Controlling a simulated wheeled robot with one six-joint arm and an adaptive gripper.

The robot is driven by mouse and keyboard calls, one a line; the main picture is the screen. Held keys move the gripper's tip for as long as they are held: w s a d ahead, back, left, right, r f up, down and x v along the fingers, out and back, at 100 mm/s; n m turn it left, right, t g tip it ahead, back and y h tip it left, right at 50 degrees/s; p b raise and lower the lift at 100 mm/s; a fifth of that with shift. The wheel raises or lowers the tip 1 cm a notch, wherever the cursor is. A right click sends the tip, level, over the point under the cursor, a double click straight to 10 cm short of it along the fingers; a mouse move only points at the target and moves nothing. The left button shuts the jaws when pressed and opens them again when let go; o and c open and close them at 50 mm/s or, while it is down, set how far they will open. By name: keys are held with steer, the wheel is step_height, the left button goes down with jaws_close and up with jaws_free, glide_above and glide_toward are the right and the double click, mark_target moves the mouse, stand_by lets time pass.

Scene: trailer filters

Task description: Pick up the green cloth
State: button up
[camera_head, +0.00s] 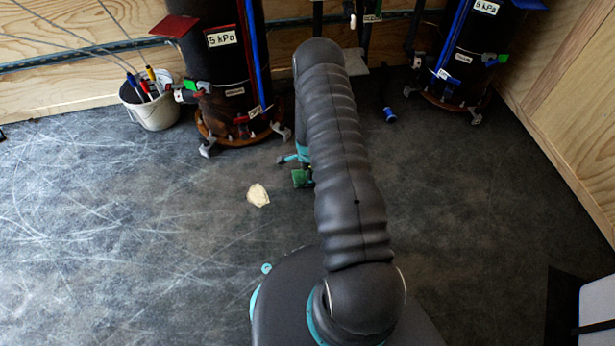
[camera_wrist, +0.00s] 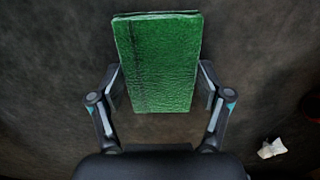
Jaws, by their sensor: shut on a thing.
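The green cloth (camera_wrist: 160,62) is a folded, textured rectangle in the wrist view. It sits between the two fingers of my gripper (camera_wrist: 162,88), which are shut on its sides. In the head view the green cloth (camera_head: 299,178) shows as a small green patch beside my arm, just below my gripper (camera_head: 302,172). My arm hides part of the gripper there. I cannot tell whether the cloth touches the floor.
A cream crumpled cloth (camera_head: 258,195) lies on the floor to the left.

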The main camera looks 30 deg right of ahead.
steer(key=shift+r, duration=0.65)
step_height(320, 180, up, 3)
steer(key=shift+r+p, duration=0.1)
steer(key=shift+p, duration=0.25)
steer(key=s+d+r, duration=0.3)
steer(key=d+r, duration=0.3)
steer(key=d, duration=0.5)
steer(key=shift+s+r+p, duration=0.2)
steer(key=shift+s+p, duration=0.05)
steer(key=shift+p, duration=0.1)
